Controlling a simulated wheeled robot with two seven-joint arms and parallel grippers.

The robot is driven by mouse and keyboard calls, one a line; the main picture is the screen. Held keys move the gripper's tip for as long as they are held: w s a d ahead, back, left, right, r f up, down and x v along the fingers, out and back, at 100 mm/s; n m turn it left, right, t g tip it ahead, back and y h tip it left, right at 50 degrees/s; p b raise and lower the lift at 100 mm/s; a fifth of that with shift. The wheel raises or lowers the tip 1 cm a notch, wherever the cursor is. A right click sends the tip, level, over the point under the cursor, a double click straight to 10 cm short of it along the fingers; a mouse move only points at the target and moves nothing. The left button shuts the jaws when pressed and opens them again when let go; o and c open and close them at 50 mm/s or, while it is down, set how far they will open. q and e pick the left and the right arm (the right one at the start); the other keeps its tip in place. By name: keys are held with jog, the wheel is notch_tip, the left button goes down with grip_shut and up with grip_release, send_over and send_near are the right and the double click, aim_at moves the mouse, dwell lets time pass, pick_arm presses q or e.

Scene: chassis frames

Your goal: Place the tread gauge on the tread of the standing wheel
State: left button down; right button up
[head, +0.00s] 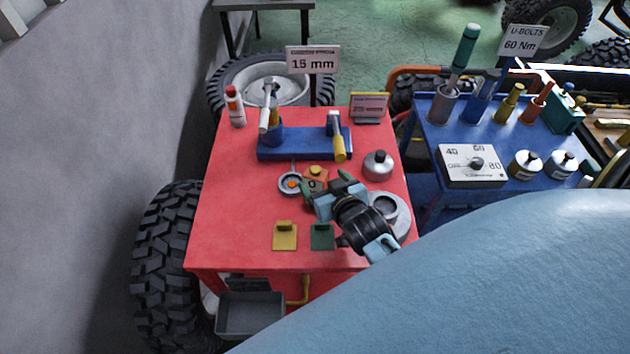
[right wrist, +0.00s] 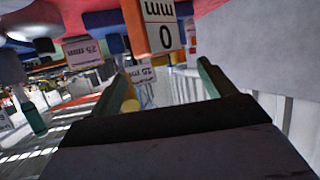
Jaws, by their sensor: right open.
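The likely tread gauge is a small orange block (head: 315,179) on the red table; in the right wrist view its white face reads "0 mm" (right wrist: 163,28). My right gripper (head: 327,188) is open at the gauge's near right side; in the right wrist view the gauge is just beyond the green fingertips (right wrist: 163,75). I cannot tell whether they touch it. A knobbly black tyre (head: 163,262) stands upright against the red table's left side, its tread facing out. My left gripper is not in view.
The red table (head: 235,215) also holds a blue tool block (head: 300,150), a round dish (head: 291,184), a silver pot (head: 378,165), yellow (head: 285,236) and green (head: 322,237) holders, and a bottle (head: 235,106). Another wheel (head: 262,88) is behind. The table's left part is clear.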

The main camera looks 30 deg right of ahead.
aim_at(317, 174)
jog(key=shift+w+d+f, duration=0.1)
jog(key=shift+w+f, duration=0.05)
jog(key=shift+w, duration=0.25)
jog(key=shift+w+f, duration=0.15)
jog(key=shift+w, duration=0.35)
jog(key=x, duration=0.3)
jog(key=shift+w+f, duration=0.1)
jog(key=shift+w, duration=0.15)
jog(key=shift+w+f, duration=0.15)
jog(key=shift+w, duration=0.25)
jog(key=c, duration=1.3)
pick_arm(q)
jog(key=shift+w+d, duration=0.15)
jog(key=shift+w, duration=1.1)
pick_arm(e)
jog(key=shift+c, duration=0.6)
